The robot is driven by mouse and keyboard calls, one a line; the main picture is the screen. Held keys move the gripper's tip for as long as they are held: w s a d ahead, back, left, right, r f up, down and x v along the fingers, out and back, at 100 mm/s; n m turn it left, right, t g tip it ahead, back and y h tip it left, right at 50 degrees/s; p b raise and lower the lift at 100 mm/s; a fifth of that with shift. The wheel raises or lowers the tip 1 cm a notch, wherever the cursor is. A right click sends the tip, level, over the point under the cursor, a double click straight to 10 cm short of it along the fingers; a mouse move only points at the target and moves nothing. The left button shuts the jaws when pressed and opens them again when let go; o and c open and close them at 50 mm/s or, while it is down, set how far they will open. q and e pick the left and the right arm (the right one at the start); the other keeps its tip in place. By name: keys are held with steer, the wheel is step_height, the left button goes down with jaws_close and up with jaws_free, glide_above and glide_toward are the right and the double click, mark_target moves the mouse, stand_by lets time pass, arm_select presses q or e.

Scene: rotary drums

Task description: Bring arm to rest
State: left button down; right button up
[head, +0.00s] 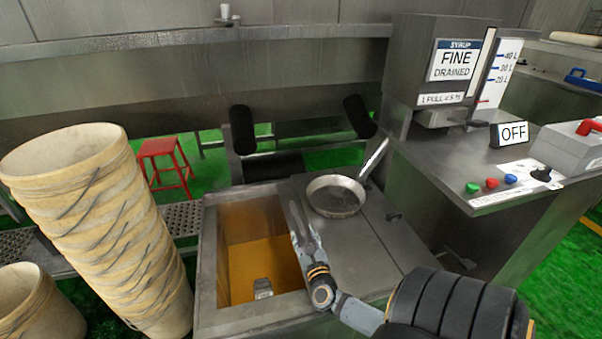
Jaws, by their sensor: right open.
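My right gripper (302,222) is open, with its two grey fingers pointing away from me. It appears over the right edge of an open steel tank (208,240), and nothing shows between the fingers. My right arm comes in from the lower right. A round metal pan (336,196) sits on the steel top just beyond and to the right of the gripper, its handle tilted up to the right. The gripper looks apart from the pan. My left gripper is out of view.
The tank holds amber liquid (250,262) with a small grey block (263,288). Tall stacked buckets (110,215) stand left. A syrup dispenser (445,65) and control counter (500,170) with an OFF sign (512,134) stand right. A red stool (164,160) is behind.

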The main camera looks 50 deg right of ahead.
steer(key=shift+v, duration=1.5)
